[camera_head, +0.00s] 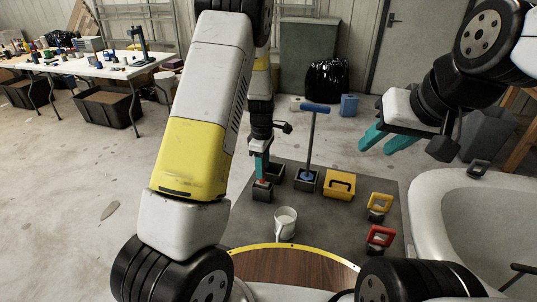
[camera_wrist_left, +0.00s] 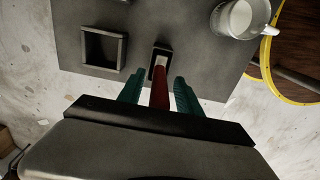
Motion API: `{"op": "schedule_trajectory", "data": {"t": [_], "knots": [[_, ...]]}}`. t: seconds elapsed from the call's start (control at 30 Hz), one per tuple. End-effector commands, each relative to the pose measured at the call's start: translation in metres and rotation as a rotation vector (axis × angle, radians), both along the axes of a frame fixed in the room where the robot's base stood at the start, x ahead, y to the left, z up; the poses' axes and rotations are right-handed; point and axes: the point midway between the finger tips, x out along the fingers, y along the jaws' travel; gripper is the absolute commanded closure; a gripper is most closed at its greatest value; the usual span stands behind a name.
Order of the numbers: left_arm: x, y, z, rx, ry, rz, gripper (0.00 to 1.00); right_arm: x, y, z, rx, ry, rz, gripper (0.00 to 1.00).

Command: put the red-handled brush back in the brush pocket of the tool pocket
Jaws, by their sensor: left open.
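The red-handled brush (camera_wrist_left: 160,90) stands with its handle between the spread teal fingers of my left gripper (camera_wrist_left: 158,92). Gaps show on both sides of the handle. Its far end meets a small dark-rimmed pocket (camera_wrist_left: 162,48); I cannot tell how deep it sits. In the head view, a bit of red handle (camera_head: 262,181) shows just below my left gripper (camera_head: 262,166), above the dark pocket (camera_head: 262,192). A larger square pocket (camera_wrist_left: 103,48) beside it looks empty. My right gripper (camera_head: 374,139) is open and empty, raised at the right, away from the brush.
A grey mat (camera_head: 325,220) holds a blue-handled tool (camera_head: 312,140), a yellow box (camera_head: 340,185), a yellow-handled item (camera_head: 379,205), a red-handled item (camera_head: 380,237) and a white mug (camera_head: 285,223). A white hull mould (camera_head: 432,195) is at the right, and a brown round top (camera_head: 290,267) is in front.

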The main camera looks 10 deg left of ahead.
Motion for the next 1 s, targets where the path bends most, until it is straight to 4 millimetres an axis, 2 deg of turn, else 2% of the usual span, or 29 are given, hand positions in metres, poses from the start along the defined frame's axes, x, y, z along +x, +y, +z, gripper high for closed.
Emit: {"op": "schedule_trajectory", "data": {"t": [0.17, 0.5, 0.77, 0.87, 1.0], "knots": [[0.001, 0.000, 0.019, -0.001, -0.005, -0.001, 0.58, 0.000, 0.000, 0.000, 0.000, 0.000, 0.000, 0.64], [0.001, 0.000, 0.091, -0.001, -0.005, -0.001, 0.58, 0.000, 0.000, 0.000, 0.000, 0.000, 0.000, 0.64], [0.000, 0.000, 0.121, -0.003, -0.004, -0.003, 0.58, 0.000, 0.000, 0.000, 0.000, 0.000, 0.000, 0.64], [-0.006, 0.002, 0.134, -0.022, -0.016, -0.037, 0.58, 0.000, 0.000, 0.000, 0.000, 0.000, 0.000, 0.64], [-0.032, 0.008, 0.173, -0.086, -0.078, -0.187, 0.58, 0.000, 0.000, 0.000, 0.000, 0.000, 0.000, 0.64]]}}
